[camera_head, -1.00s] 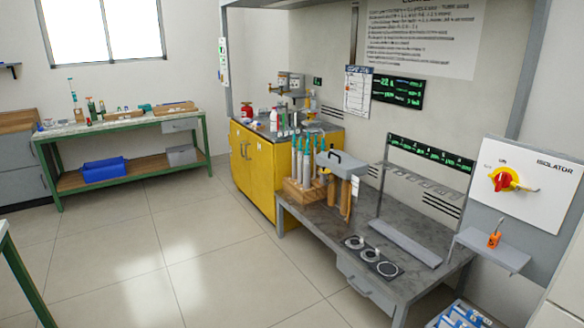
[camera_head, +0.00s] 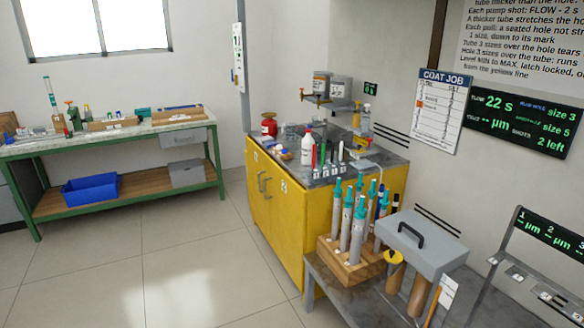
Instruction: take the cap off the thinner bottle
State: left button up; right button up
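A white bottle with a red top (camera_head: 307,148) stands upright on the top of the yellow cabinet (camera_head: 285,210), near its front edge. A red container (camera_head: 269,126) with a dark top stands behind it to the left. I cannot read a label on either, so I cannot tell which is the thinner bottle. The red top is on the white bottle. Neither of my grippers is in view.
A wooden rack (camera_head: 350,262) of grey tubes with teal tops and a grey box with a handle (camera_head: 420,238) stand on the lower bench at right. A green-framed bench (camera_head: 110,145) stands at left. The floor (camera_head: 190,255) between is clear.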

aim_at(308, 142)
jog(key=i+j+z, duration=0.15)
jog(key=i, duration=0.65)
jog(key=i+j+z, duration=0.45)
jog(key=i+j, duration=0.65)
jog(key=i, duration=0.05)
